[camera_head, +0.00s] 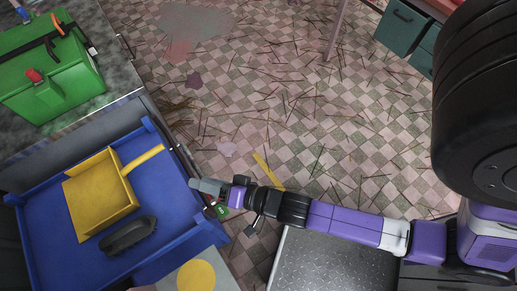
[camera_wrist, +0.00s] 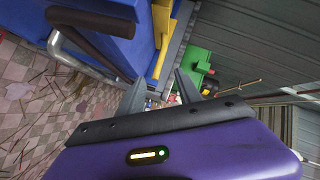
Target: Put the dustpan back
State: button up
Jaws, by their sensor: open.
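The yellow dustpan (camera_head: 98,195) lies flat in a blue tray (camera_head: 50,235), its handle reaching to the tray's right side. A dark oblong thing (camera_head: 128,236), perhaps a brush, lies beside it in the tray. My gripper (camera_head: 200,187) is at the tray's right edge, right of and below the handle's end in the head view, apart from the dustpan. It is open and empty. In the wrist view its two fingers (camera_wrist: 160,88) are spread, with a yellow piece (camera_wrist: 162,45), likely the dustpan, beyond them against the blue tray wall (camera_wrist: 108,45).
A green box (camera_head: 50,80) with a black strap and red knob stands on the grey counter at upper left. The checkered floor is littered with thin sticks, stains and a yellow strip (camera_head: 268,170). Teal drawers (camera_head: 400,25) stand at upper right.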

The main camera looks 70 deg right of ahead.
jog(key=s+r+n, duration=1.2)
jog(key=s+r, duration=0.3)
jog(key=s, duration=0.2)
jog(key=shift+s+d+g, duration=0.2)
jog(key=shift+d+g, duration=0.1)
jog(key=shift+a, duration=0.1)
jog(key=shift+c, duration=0.5)
